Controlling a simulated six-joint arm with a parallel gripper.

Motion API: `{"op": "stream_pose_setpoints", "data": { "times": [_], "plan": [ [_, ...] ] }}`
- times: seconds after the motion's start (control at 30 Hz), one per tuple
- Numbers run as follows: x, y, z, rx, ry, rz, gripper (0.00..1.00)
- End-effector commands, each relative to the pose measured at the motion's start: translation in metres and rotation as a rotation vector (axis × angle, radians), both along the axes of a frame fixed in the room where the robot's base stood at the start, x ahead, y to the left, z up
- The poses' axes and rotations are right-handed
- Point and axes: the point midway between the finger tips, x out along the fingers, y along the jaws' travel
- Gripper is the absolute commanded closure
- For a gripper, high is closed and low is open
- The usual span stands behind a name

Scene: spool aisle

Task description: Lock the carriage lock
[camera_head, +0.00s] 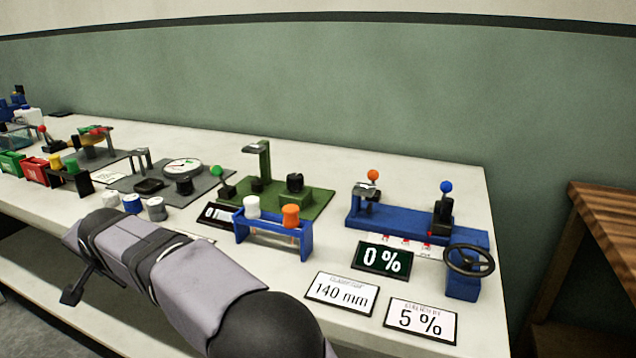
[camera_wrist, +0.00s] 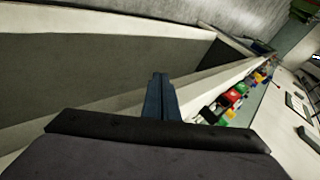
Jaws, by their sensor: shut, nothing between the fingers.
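A blue bench device (camera_head: 400,229) stands on the right part of the table. An orange-knobbed lever (camera_head: 372,176) rises at its left end by a grey metal piece. A black carriage (camera_head: 442,212) with an upright blue-knobbed lever (camera_head: 446,188) stands toward its right end. I cannot tell which lever is the carriage lock, or its state. A black handwheel (camera_head: 469,260) is at the front right. My gripper (camera_wrist: 159,80) is shut and empty in the wrist view, away from this device, which I cannot make out there. My arm crosses the lower left of the head view.
A "0 %" display (camera_head: 382,260) and cards reading "140 mm" (camera_head: 342,293) and "5 %" (camera_head: 421,320) lie before the device. A blue rack (camera_head: 272,224) with white and orange-capped items stands left. Other fixtures fill the table's left. A wooden table (camera_head: 600,215) is at right.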

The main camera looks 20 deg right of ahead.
Motion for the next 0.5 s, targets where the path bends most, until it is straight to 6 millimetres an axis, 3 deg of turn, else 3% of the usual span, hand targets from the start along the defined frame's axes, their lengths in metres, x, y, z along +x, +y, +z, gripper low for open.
{"op": "stream_pose_setpoints", "data": {
  "times": [0.03, 0.27, 0.37, 0.5],
  "plan": [
    [0.004, 0.005, 0.021, 0.051, -0.034, -0.016, 1.00],
    [0.014, 0.014, 0.105, 0.245, -0.159, -0.072, 1.00],
    [0.016, -0.010, 0.146, 0.194, -0.235, -0.060, 1.00],
    [0.014, -0.049, 0.152, -0.021, -0.277, -0.003, 1.00]
  ]
}}
